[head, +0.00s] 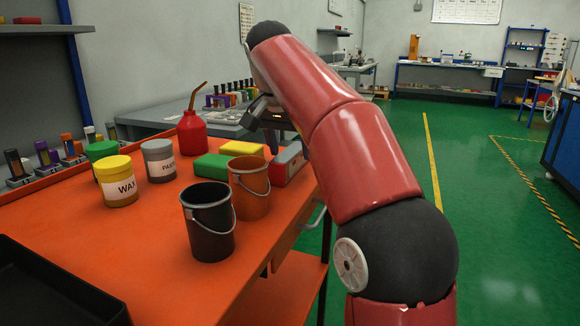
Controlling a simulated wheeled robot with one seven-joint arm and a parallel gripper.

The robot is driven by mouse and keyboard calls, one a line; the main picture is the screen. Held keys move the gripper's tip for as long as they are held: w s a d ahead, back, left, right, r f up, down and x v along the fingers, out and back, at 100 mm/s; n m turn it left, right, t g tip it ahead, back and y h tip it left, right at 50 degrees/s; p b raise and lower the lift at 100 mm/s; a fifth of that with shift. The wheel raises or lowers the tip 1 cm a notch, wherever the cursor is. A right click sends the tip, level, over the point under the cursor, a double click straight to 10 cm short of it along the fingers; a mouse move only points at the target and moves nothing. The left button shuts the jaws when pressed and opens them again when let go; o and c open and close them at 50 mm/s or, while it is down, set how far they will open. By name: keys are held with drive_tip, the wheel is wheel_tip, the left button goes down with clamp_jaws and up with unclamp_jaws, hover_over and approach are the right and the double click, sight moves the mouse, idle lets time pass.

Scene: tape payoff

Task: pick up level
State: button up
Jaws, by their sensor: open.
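No level can be made out for certain on the orange bench top (150,235). A red and grey block-like thing (289,162) lies near the bench's right edge, behind the orange bucket and partly hidden by it; I cannot tell whether it is the level. My gripper (268,125) is above the far right part of the bench, near that block and the yellow block. It is open, with nothing seen between its fingers. My red arm hides part of the area behind it.
A black bucket (208,230) and an orange bucket (249,190) stand near the right edge. Wax (118,187) and paste (158,163) jars, a red oil can (191,134), a green block (214,167) and a yellow block (242,148) stand around. A black tray (50,290) sits front left.

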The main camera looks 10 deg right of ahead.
drive_tip(key=x, duration=0.2)
drive_tip(key=shift+f, duration=0.3)
drive_tip(key=c, duration=1.1)
drive_tip(key=shift+c, duration=0.5)
drive_tip(key=shift+r, duration=0.2)
